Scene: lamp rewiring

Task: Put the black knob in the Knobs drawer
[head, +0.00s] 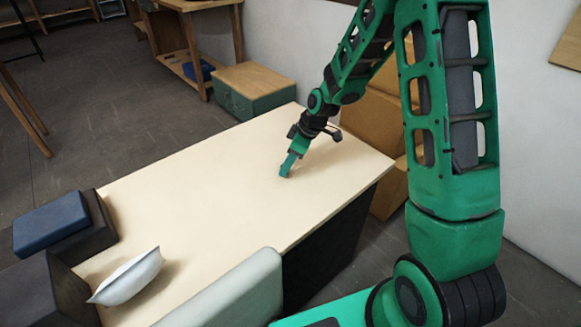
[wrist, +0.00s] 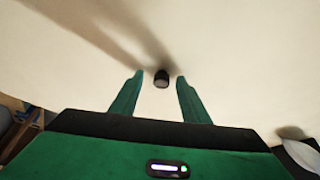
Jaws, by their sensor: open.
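The black knob (wrist: 161,78) stands on the pale tabletop in the wrist view, just past and between my fingertips. My gripper (wrist: 158,80) is open, with one green finger on each side of the knob and a gap to both. In the head view my gripper (head: 287,172) points down at the table near its far right part, and the knob is hidden there behind the fingers. No drawer labelled Knobs can be made out in either view.
The pale table (head: 210,190) is clear around my gripper. A white pillow-like object (head: 127,277), a blue box (head: 50,224) and dark boxes sit at its near left. A green chest with a wooden top (head: 253,90) and brown boxes (head: 370,125) stand beyond it.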

